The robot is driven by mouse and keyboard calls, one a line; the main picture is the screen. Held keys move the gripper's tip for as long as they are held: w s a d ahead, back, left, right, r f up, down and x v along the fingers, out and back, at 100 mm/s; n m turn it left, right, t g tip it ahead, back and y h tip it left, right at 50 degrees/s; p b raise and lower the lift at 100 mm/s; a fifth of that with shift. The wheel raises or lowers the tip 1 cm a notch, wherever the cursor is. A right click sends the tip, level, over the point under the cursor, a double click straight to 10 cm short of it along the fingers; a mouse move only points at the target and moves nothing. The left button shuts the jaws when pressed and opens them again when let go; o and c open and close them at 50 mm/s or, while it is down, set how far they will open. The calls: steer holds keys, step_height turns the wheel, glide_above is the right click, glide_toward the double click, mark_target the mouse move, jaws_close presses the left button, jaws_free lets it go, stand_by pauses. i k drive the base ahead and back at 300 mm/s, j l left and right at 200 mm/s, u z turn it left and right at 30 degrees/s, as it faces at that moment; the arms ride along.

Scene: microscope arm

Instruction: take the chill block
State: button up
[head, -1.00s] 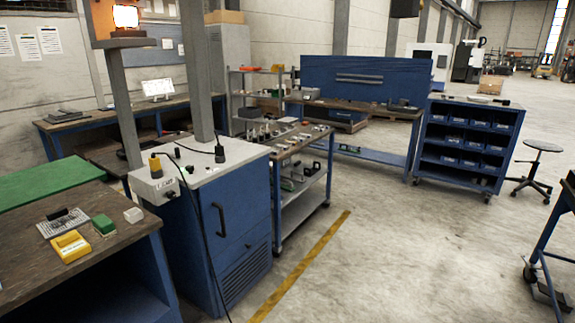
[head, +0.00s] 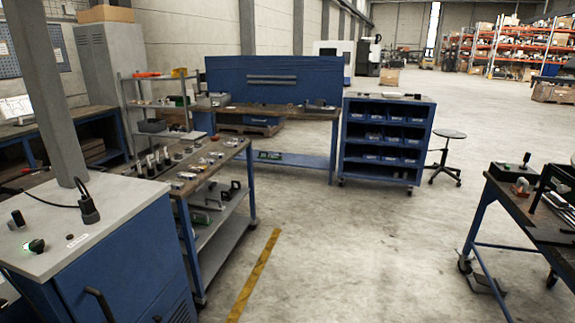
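I cannot pick out a chill block for certain in the head view. Several small metallic and dark items stand on the wooden top of the blue trolley (head: 212,160) left of centre, too small to tell apart. More small items lie on the right bench (head: 545,222), among them a dark box with a knob (head: 512,172) and an orange-brown piece (head: 521,187). My gripper is not in view.
A blue cabinet with a grey top (head: 95,230) fills the near left. A blue bin rack (head: 386,139), a stool (head: 447,150) and a blue-backed workbench (head: 272,85) stand behind. The concrete floor (head: 370,250) in the middle is clear, with a yellow line (head: 254,275).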

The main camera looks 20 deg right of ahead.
mark_target(519, 192)
steer(key=i+l+z, duration=0.15)
steer(key=i+z, duration=0.35)
steer(key=i+j+z, duration=0.1)
steer(key=i+z, duration=0.4)
steer(key=i, duration=0.2)
